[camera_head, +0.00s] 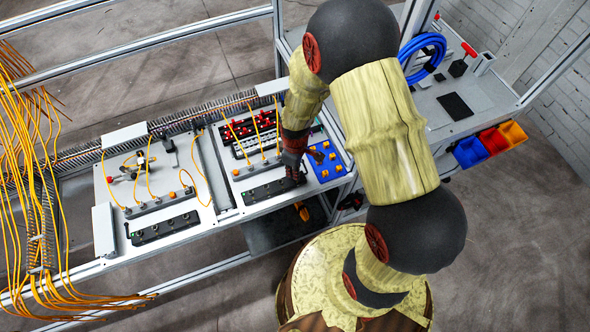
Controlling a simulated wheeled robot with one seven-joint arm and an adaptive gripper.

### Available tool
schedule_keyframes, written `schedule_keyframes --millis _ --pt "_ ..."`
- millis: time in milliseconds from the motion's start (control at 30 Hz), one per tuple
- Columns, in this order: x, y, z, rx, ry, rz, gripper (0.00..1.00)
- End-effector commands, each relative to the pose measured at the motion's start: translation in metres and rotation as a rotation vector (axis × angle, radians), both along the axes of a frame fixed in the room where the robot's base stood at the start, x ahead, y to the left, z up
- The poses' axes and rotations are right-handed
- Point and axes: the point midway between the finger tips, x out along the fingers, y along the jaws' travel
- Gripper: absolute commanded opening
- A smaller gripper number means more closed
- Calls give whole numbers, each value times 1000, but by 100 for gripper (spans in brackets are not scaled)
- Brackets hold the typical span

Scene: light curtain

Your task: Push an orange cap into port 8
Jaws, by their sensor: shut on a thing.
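My gripper (294,175) points down at the right end of a black port strip (262,191) on the white panel. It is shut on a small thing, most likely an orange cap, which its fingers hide. The strip has a row of small ports, and I cannot read their numbers. The fingertips are at or just above the strip's right end; I cannot tell whether they touch it. A blue tray (340,172) with several orange caps (325,170) stands just right of my gripper.
A second black strip (165,228) lies on the left panel. Yellow cables (150,180) rise from both panels and hang thickly at the left. Red and black connectors (240,130) stand behind my gripper. Blue, red and yellow bins (492,140) hang at the right.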

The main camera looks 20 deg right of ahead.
Motion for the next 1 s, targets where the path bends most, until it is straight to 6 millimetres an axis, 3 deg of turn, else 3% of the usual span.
schedule_keyframes --millis 1000 --pt "0 0 -7 0 0 0 6"
